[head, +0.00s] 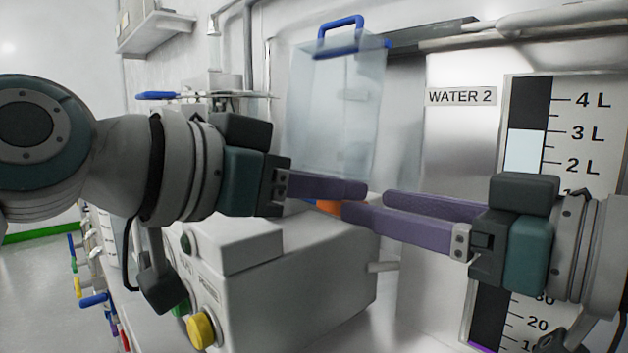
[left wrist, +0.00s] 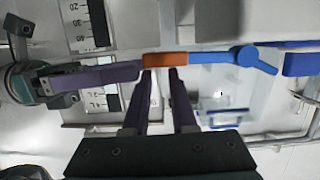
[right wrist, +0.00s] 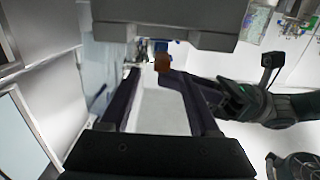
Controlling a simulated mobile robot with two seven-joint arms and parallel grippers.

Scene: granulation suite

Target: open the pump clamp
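The pump (head: 290,290) is a grey box with a yellow knob at the lower centre of the head view. An orange block (head: 325,207), seemingly part of the clamp, shows above it, partly hidden by purple fingers. In the left wrist view, a blue lever (left wrist: 215,57) runs right from this orange block (left wrist: 165,60). My left gripper (left wrist: 160,72) has its fingers apart, tips at the orange block; contact is unclear. My right gripper (head: 365,202) is open, its fingers reaching in from the right. In the right wrist view, the orange block (right wrist: 162,62) is near one fingertip.
A translucent container (head: 335,110) with a blue handle stands behind the grippers. A level scale (head: 525,150) and a WATER 2 label (head: 461,97) are on the right wall. A yellow knob (head: 201,328) sticks out of the pump's front.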

